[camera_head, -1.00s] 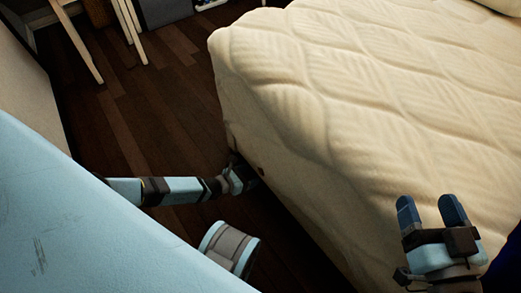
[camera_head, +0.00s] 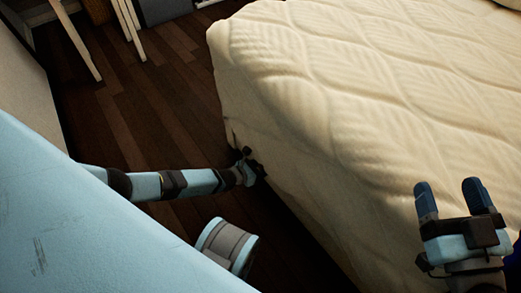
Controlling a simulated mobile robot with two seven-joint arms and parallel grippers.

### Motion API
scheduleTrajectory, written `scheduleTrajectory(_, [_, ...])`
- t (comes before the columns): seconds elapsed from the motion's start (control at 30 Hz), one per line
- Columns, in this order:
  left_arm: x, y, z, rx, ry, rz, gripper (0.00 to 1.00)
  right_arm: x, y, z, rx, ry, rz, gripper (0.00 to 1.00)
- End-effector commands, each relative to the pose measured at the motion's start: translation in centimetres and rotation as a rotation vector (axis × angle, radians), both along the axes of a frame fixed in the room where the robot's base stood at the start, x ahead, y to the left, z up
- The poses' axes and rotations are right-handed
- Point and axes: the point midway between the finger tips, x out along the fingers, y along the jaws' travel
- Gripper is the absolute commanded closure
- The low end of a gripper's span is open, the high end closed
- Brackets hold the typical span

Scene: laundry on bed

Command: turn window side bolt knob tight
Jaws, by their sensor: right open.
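My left gripper (camera_head: 254,168) reaches in from the left, low beside the bed's near side. It is small and dark here, and I cannot tell whether its fingers are open or shut. A bolt knob cannot be made out; the spot at the bed's side is covered by the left gripper. My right gripper (camera_head: 449,187) is at the lower right, in front of the bed cover. Its two blue fingers are apart with nothing between them.
The bed (camera_head: 340,75) with a cream quilted cover fills the right side. Dark wooden floor (camera_head: 150,100) is clear to its left. Pale chair legs (camera_head: 130,28) stand at the upper left. A white wall panel (camera_head: 28,85) is at the left edge.

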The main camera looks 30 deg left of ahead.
Motion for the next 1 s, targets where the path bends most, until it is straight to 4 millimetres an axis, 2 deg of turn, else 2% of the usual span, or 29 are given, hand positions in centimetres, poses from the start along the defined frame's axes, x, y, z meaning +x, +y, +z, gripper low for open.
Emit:
scheduleTrajectory(0.37, [-0.08, -0.02, 0.02, 0.077, -0.031, 0.001, 0.77, 0.10, 0.09, -0.14, 0.010, 0.017, -0.002, 0.30])
scheduleTrajectory(1.0, [-0.15, -0.21, -0.08, 0.477, -0.197, 0.002, 0.77, -0.41, 0.34, -0.26, 0.045, 0.082, 0.003, 0.30])
